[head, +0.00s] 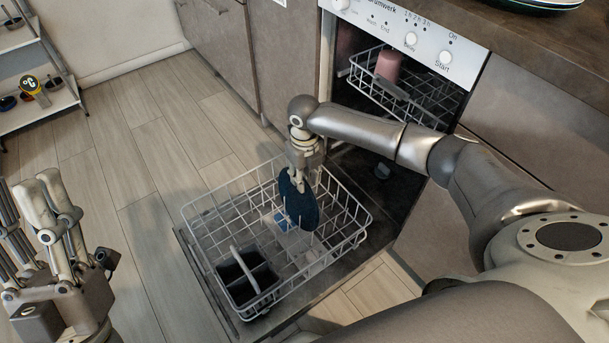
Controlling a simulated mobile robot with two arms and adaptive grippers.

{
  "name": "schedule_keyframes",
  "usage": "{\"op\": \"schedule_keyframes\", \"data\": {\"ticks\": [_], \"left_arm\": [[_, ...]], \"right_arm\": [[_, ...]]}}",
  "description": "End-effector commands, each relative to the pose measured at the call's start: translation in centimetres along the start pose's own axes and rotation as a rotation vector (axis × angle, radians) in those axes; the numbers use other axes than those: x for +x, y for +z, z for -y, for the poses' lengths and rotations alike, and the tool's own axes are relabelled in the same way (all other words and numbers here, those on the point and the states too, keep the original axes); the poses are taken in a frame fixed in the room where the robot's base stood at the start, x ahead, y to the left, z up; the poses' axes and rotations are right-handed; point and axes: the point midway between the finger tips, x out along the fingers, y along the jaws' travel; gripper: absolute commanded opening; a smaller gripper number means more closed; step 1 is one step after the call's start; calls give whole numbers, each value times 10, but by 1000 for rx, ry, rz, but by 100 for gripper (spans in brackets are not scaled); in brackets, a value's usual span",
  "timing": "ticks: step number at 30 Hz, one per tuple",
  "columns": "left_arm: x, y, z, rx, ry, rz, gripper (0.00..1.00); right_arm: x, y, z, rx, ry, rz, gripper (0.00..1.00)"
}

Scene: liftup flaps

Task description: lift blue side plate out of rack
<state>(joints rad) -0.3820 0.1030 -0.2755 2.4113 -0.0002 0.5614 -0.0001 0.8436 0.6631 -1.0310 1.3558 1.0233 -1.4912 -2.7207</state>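The dark blue side plate (299,203) stands on edge, tilted, over the far part of the white wire rack (207,264). The rack is the dishwasher's pulled-out lower basket. My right gripper (297,176) points down at the plate's upper edge, with its fingers around the rim, and appears closed on it. The fingertips are partly hidden by the plate. Whether the plate's lower edge still touches the rack is unclear. My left gripper (50,230) is at the lower left, away from the rack, with its fingers spread and empty.
The rack sits over the lowered dishwasher door (197,277). A dark cutlery basket (246,277) fills its near left corner. A small blue item (281,221) lies near the plate. The upper rack (420,95) holds a pink cup (388,65). Open floor lies left; a shelf (38,111) stands behind.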

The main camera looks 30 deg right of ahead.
Motion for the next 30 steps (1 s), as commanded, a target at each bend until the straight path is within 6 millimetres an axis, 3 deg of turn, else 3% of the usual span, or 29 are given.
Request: {"op": "schedule_keyframes", "data": {"ticks": [2,16,24,30], "left_arm": [[0,0,0,0,0,0,40],[0,0,0,0,0,1,40],[1,4,1,1,-1,18,40],[2,37,4,11,-7,207,40]], "right_arm": [[0,0,0,0,0,0,30],[0,0,0,0,0,0,0],[-3,1,0,0,1,2,0],[-12,1,0,0,1,2,0]]}}
